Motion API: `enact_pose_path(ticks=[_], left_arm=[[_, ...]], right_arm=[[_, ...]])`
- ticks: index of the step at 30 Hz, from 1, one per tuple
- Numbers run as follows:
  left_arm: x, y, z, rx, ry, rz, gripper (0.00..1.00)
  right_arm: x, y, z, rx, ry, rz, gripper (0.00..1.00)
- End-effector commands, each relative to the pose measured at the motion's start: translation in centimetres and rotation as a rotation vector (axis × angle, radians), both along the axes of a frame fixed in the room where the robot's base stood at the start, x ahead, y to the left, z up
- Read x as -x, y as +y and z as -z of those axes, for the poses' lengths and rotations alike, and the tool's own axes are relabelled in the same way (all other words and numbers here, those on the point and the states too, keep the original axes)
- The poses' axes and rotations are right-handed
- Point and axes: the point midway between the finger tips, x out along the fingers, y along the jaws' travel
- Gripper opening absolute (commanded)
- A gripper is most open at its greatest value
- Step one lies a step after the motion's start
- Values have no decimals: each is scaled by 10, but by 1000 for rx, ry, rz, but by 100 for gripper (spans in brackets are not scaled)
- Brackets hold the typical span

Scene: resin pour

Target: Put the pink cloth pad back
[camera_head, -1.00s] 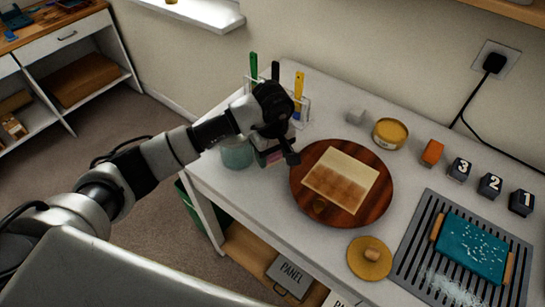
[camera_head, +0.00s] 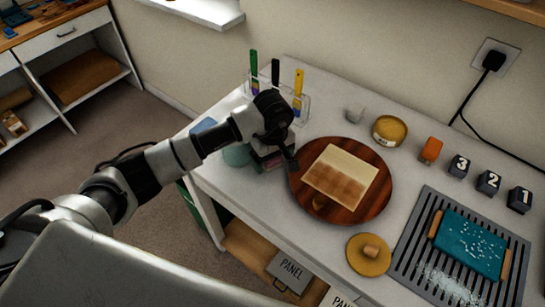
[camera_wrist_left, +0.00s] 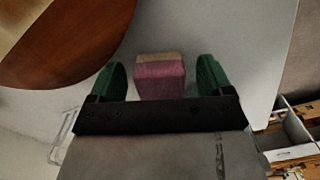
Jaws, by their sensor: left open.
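The pink cloth pad (camera_wrist_left: 160,80) shows in the left wrist view as a small pink block with a tan top. It stands on the white table (camera_wrist_left: 215,25). My left gripper (camera_wrist_left: 161,78) is open, with its green-tipped fingers on either side of the pad and a visible gap at each side. In the head view my left gripper (camera_head: 277,152) is low over the table, left of the round wooden board (camera_head: 376,196), and mostly hides the pad. My right gripper is not in view.
A rack with brushes (camera_head: 299,88) stands behind the gripper, and a teal cup (camera_head: 236,155) is close on its left. The wooden board holds a tan panel (camera_head: 345,168). A yellow tin (camera_head: 389,131), an orange block (camera_head: 431,150) and a grey grate (camera_head: 408,248) are farther right.

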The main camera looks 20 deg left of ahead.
Motion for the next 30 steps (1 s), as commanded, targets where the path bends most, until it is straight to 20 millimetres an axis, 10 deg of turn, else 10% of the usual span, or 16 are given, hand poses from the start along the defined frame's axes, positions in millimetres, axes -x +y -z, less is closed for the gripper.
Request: enact_pose_path(ticks=[7, 21, 30], left_arm=[[-1, 0, -16, 1, -4, 1, 80], [-1, 0, -108, 1, -4, 0, 80], [0, 0, -123, 0, 0, 0, 80]], right_arm=[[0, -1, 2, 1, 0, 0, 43], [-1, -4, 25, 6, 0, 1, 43], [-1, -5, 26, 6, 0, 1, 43]])
